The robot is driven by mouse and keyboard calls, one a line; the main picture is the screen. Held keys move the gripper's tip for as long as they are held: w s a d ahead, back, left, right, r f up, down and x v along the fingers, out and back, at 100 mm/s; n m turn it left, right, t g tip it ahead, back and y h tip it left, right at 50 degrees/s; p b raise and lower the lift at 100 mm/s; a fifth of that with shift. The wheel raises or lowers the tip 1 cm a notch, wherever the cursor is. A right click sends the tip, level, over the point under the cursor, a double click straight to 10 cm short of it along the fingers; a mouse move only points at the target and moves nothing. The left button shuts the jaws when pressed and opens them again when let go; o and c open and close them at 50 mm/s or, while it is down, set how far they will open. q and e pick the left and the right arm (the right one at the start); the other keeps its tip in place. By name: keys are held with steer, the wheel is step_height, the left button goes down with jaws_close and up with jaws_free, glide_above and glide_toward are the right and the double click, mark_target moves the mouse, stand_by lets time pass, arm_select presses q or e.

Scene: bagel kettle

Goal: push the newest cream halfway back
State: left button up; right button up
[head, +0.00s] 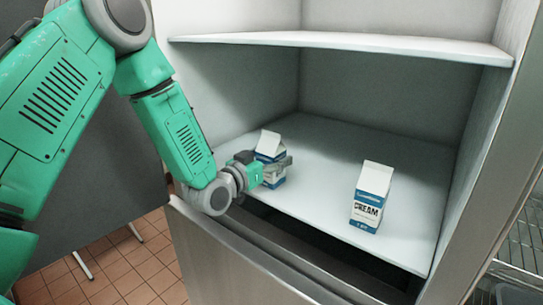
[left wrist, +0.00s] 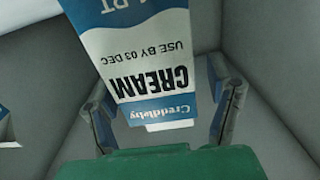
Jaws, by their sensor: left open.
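One white and blue cream carton (head: 270,146) stands at the left front of the fridge shelf, partly hidden by my left gripper (head: 268,170). In the left wrist view this carton (left wrist: 150,62) appears upside down, reads "CREAM" and "USE BY 03 DEC", and lies between the two spread fingers (left wrist: 162,115). My left gripper is open around it; I cannot tell if the fingers touch it. A second cream carton (head: 371,197) stands upright at the right front of the shelf; its date is too small to read. My right gripper is not in view.
The lower fridge shelf (head: 330,150) is bare behind and between the cartons. An upper shelf (head: 350,42) spans overhead. The steel fridge front (head: 250,260) lies below, and a wire rack (head: 520,240) stands at the right.

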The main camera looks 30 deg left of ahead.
arm_select(q)
steer(key=c, duration=1.4)
steer(key=o, duration=1.4)
steer(key=shift+d, duration=0.1)
steer(key=shift+s, duration=0.1)
steer(key=s, duration=0.7)
steer(key=s+a, duration=0.1)
steer(key=s, duration=0.3)
steer(key=shift+s, duration=0.35)
steer(key=shift+d+f, duration=0.1)
